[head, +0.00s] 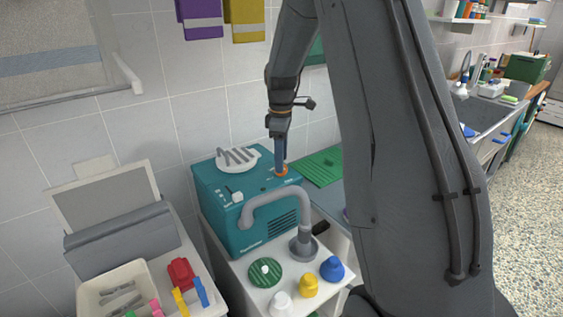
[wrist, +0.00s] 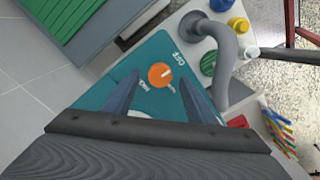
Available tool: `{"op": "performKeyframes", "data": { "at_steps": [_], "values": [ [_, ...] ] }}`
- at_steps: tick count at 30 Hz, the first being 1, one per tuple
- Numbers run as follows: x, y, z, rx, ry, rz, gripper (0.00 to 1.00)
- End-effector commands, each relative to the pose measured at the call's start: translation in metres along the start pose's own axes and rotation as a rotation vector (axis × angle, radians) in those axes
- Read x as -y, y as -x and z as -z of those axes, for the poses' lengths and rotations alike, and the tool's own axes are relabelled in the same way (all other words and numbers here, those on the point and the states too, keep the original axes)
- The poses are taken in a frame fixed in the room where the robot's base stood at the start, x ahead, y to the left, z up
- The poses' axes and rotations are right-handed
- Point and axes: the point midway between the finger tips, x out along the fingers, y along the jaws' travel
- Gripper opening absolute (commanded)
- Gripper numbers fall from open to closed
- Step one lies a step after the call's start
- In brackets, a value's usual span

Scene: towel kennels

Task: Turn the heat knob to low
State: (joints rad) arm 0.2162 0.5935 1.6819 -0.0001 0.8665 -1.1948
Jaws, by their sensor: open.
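The heat knob (head: 281,171) is a round orange dial on top of a teal dryer unit (head: 246,231). In the wrist view the knob (wrist: 160,75) carries a short white mark and has white lettering around it, with OFF readable to its upper right. The other labels are too small to read surely. My gripper (head: 281,160) points down at the knob. In the wrist view the open fingers of my gripper (wrist: 159,78) stand on either side of the knob, with visible gaps. I cannot tell their exact height over the panel.
A grey curved hose (head: 270,200) rises beside the dryer's front. A white round vent piece (head: 237,158) sits on the dryer's top. A green ribbed mat (head: 320,166) lies behind right. Blue (head: 332,269) and yellow (head: 308,286) bottles stand in front. A tool tray (head: 115,288) is at left.

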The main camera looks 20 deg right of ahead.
Motion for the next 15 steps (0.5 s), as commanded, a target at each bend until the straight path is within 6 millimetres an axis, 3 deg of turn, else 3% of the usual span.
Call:
{"op": "performKeyframes", "data": {
  "at_steps": [6,15],
  "values": [
    [0.001,-0.020,0.000,0.001,0.000,0.002,0.51],
    [0.000,-0.023,0.000,0.000,-0.001,0.000,0.51]
  ]
}}
